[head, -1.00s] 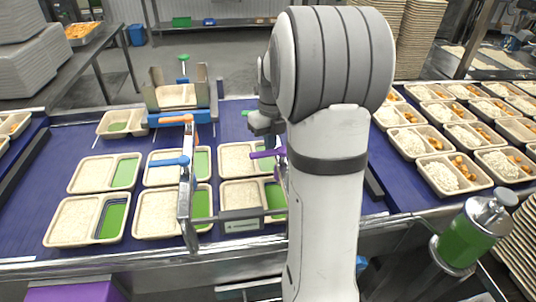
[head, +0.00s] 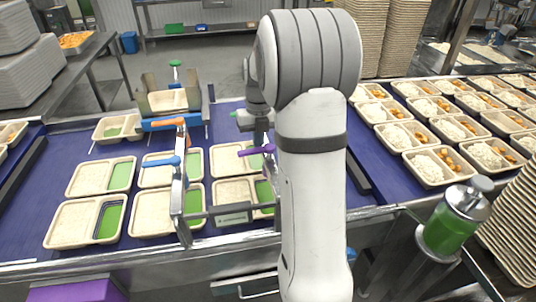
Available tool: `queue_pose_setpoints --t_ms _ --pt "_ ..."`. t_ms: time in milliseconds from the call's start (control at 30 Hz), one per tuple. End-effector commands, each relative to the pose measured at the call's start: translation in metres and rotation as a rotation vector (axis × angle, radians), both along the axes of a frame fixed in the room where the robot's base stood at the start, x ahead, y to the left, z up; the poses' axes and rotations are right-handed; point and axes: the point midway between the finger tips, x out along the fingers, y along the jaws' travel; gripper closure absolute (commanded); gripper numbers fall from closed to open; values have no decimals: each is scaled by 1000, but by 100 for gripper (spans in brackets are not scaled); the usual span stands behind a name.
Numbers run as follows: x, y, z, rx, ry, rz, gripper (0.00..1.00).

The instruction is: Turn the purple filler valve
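The purple filler valve handle (head: 254,151) lies near-level beside my arm, above the trays on the blue conveyor (head: 225,128). Its right end is close to or behind my arm. My gripper (head: 262,136) is just above and right of the purple handle, mostly hidden by my arm. I cannot tell whether it touches the handle, nor whether its fingers are open or shut.
A metal frame with a blue handle (head: 163,161) and an orange handle (head: 168,122) stands over the conveyor on the left. Filled trays (head: 428,167) line the right. A green-filled dispenser (head: 452,222) stands at front right.

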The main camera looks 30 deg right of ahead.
Motion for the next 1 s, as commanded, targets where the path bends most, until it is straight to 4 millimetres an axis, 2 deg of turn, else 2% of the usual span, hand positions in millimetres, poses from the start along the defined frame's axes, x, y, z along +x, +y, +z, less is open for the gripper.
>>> queue_pose_setpoints --t_ms 33,100,167,200,633,767,1000 --pt "4 -7 12 -16 -19 0 93" --pt "5 -7 20 -16 -22 1 92" --pt "5 -7 27 -16 -21 1 71" --pt "5 -7 31 -15 -20 1 56" --pt "7 -6 73 -9 -14 4 20" --pt "8 -6 81 -9 -13 5 10" --pt "8 -5 79 -8 -12 6 9"
